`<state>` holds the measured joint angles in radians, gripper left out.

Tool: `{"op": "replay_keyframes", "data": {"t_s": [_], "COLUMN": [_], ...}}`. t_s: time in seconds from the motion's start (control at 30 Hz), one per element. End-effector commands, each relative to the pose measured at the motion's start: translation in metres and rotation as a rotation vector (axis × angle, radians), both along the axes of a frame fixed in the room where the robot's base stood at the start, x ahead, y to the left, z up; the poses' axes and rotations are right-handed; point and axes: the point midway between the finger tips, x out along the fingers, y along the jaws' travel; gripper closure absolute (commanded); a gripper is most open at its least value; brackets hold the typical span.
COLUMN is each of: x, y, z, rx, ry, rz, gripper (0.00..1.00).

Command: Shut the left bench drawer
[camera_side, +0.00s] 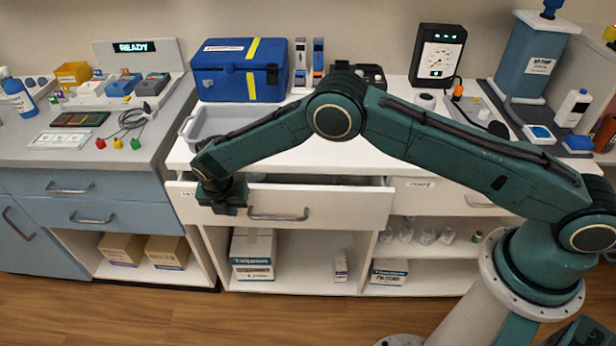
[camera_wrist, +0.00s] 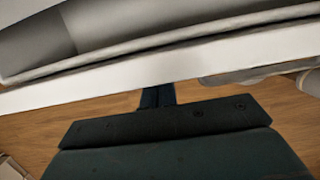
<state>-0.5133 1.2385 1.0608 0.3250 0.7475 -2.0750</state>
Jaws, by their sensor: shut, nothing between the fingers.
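The left bench drawer (camera_side: 345,208) is the white drawer under the left part of the white bench. It stands pulled out, with a gap showing behind its front panel. Its grey bar handle (camera_side: 278,215) is at the middle of the front. In the wrist view the drawer's front panel (camera_wrist: 90,86) crosses the picture, with its inside beyond. My gripper (camera_side: 228,208) is at the left part of the drawer front, left of the handle. Its fingers (camera_wrist: 158,95) are shut and empty, with tips at the panel; I cannot tell whether they touch it.
A grey tray (camera_side: 205,124), a blue case (camera_side: 238,82) and a gauge box (camera_side: 437,58) stand on the bench top. The right bench drawer (camera_side: 425,193) looks shut. Open shelves below hold boxes (camera_side: 253,254) and small jars. Grey-blue cabinets (camera_side: 75,200) stand at left. The wooden floor (camera_side: 210,312) in front is clear.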

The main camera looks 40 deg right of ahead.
Motion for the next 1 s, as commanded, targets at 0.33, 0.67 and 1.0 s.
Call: {"op": "replay_keyframes", "data": {"t_s": [0.33, 0.67, 1.0], "x": [0.01, 0.01, -0.006], "y": [-0.01, -0.009, 0.007], "z": [0.0, 0.0, 0.0], "rx": [-0.001, 0.0, 0.0], "ry": [0.002, 0.002, 0.001], "rz": [0.0, 0.001, 0.004], "gripper": [1.0, 1.0, 1.0]}}
